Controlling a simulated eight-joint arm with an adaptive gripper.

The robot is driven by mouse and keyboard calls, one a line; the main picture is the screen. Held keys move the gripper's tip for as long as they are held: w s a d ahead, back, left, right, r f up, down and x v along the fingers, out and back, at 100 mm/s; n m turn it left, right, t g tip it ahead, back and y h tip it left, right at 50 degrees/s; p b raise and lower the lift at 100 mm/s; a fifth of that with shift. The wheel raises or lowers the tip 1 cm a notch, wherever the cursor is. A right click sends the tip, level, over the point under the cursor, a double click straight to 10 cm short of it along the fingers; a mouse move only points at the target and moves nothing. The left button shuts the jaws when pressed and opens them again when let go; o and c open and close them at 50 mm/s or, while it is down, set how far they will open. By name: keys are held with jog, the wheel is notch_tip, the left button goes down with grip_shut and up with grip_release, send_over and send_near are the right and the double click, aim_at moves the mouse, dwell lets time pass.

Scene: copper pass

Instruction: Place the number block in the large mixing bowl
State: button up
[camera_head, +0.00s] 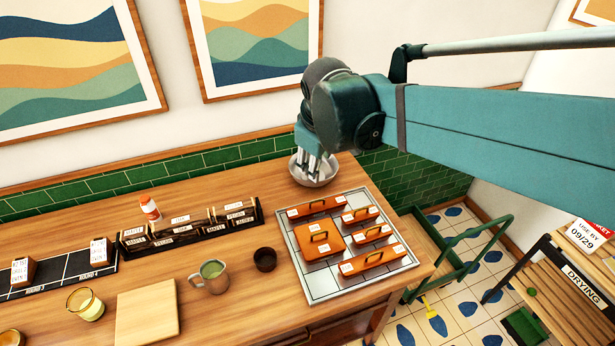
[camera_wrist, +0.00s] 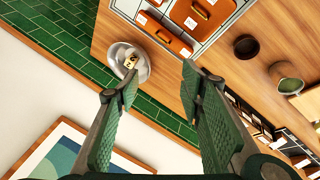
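The metal mixing bowl (camera_head: 328,180) stands at the back of the wooden counter, near the green tiled wall. It also shows in the wrist view (camera_wrist: 143,72). A small pale block (camera_wrist: 130,62) with dark marks lies inside the bowl; the marks are too small to read for certain. In the head view my gripper (camera_head: 312,170) is above the bowl and hides part of it and the block. In the wrist view my gripper (camera_wrist: 150,85) has its fingers wide apart, with nothing between them, and the block is apart from them.
A metal tray (camera_head: 318,289) with several orange lidded boxes is just in front of the bowl. A dark cup (camera_head: 265,260), a mug (camera_head: 211,277), a cutting board (camera_head: 147,314) and dark labelled racks (camera_head: 190,232) stand to the left. A green cart (camera_head: 455,265) is at right.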

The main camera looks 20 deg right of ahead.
jog(key=s+a+f+m+t, duration=0.1)
jog(key=s+m, duration=0.2)
jog(key=s, duration=0.4)
jog(key=s+a+f+m+t+y, duration=0.1)
jog(key=s+a+m, duration=0.1)
jog(key=s, duration=0.5)
jog(key=shift+f+m+t, duration=0.3)
jog(key=shift+f+m, duration=0.05)
jog(key=shift+m, duration=0.45)
